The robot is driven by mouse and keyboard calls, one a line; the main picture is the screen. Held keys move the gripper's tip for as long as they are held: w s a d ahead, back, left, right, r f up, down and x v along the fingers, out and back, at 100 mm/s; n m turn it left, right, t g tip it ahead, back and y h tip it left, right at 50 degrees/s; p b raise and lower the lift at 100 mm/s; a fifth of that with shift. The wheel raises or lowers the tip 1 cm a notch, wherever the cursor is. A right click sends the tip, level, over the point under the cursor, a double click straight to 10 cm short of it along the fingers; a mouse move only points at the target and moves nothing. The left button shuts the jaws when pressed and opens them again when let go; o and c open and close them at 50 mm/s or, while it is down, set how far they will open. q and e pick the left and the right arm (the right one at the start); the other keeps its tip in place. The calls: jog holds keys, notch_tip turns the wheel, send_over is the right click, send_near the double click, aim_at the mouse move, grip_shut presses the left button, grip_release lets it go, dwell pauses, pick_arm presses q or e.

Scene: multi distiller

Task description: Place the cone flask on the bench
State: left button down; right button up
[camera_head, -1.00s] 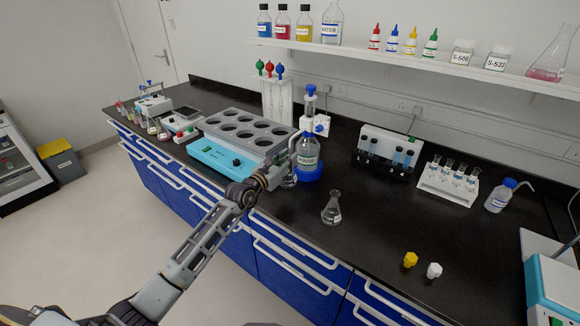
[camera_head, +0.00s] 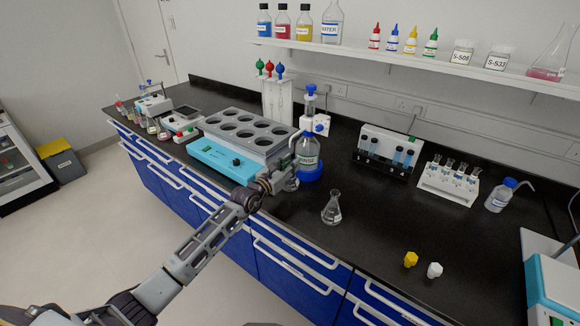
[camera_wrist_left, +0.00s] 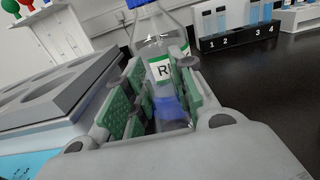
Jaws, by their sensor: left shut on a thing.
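My left gripper (camera_head: 283,178) is shut beside the front right corner of the water bath. A small clear glass vessel (camera_head: 291,184) shows at its fingertips, low over the bench; it looks like a cone flask, mostly hidden by the fingers. In the left wrist view the green-padded fingers (camera_wrist_left: 150,100) are close together, with the labelled reagent bottle (camera_wrist_left: 158,35) behind them. Another cone flask (camera_head: 332,209), clear with a small label, stands upright on the black bench (camera_head: 370,225), right of the gripper. My right gripper is not in view.
The water bath (camera_head: 222,157) stands left of the gripper. The dispenser bottle (camera_head: 307,150) on its blue base is close behind it. A yellow cap (camera_head: 410,259) and a white cap (camera_head: 434,270) lie front right. The bench between the standing flask and the racks is clear.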

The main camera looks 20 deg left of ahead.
pick_arm(q)
jog(key=shift+f, duration=0.2)
jog(key=c, duration=1.2)
grip_release()
jog(key=shift+o, duration=0.2)
jog(key=shift+s, duration=0.1)
jog(key=v, duration=1.1)
jog(key=shift+s+a, duration=0.15)
jog(key=shift+s, duration=0.25)
